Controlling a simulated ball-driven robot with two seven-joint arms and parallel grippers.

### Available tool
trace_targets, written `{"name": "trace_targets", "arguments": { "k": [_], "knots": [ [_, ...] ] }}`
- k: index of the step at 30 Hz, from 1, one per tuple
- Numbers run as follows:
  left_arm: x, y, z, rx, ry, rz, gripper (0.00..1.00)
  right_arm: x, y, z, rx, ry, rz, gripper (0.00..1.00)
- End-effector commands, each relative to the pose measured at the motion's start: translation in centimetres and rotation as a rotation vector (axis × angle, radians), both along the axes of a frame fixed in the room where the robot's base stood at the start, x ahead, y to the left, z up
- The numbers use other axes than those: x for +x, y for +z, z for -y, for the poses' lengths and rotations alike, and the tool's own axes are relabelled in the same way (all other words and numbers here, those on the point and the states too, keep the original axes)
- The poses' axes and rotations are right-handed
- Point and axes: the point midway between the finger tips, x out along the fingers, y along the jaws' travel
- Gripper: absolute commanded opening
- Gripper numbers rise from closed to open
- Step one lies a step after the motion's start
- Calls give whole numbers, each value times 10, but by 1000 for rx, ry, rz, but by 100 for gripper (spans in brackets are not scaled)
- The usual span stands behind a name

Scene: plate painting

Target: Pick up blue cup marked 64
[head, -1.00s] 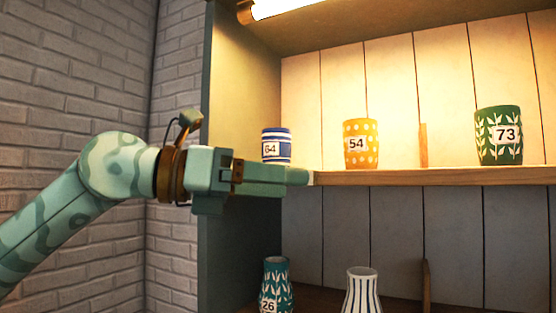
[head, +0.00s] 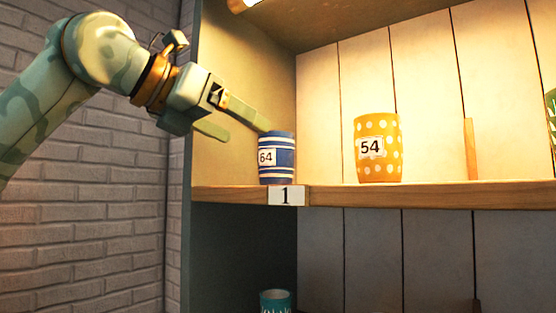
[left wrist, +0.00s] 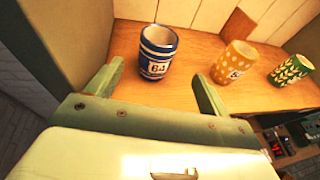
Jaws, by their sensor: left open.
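The blue cup marked 64 (head: 277,158), with blue and white stripes, stands upright on the upper shelf near its left end. It also shows in the left wrist view (left wrist: 157,52), ahead of the fingers and apart from them. My left gripper (head: 246,127) comes in from the upper left, tilted down, with its fingers spread and nothing between them. My right gripper is out of view.
A yellow dotted cup marked 54 (head: 378,148) stands to the right on the same shelf (head: 420,194). A green leaf-patterned cup (left wrist: 291,70) stands farther right. The cabinet's left side wall (head: 225,60) is close to my gripper. A teal vessel (head: 275,301) is below.

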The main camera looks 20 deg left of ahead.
Motion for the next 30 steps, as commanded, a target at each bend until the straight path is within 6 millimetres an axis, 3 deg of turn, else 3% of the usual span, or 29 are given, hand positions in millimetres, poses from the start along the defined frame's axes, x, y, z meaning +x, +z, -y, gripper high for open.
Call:
{"name": "trace_targets", "arguments": {
  "k": [3, 11, 19, 27, 30],
  "knots": [
    [20, -7, 13, 1, -1, -2, 80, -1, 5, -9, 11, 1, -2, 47],
    [41, -15, 24, 1, -1, -2, 80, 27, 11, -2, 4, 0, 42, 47],
    [75, -31, 40, 0, -2, -1, 80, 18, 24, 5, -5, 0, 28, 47],
    [79, -34, 43, -1, -2, -1, 80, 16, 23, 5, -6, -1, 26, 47],
    [79, -34, 43, -1, -2, -1, 55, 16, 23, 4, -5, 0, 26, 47]
  ]
}}
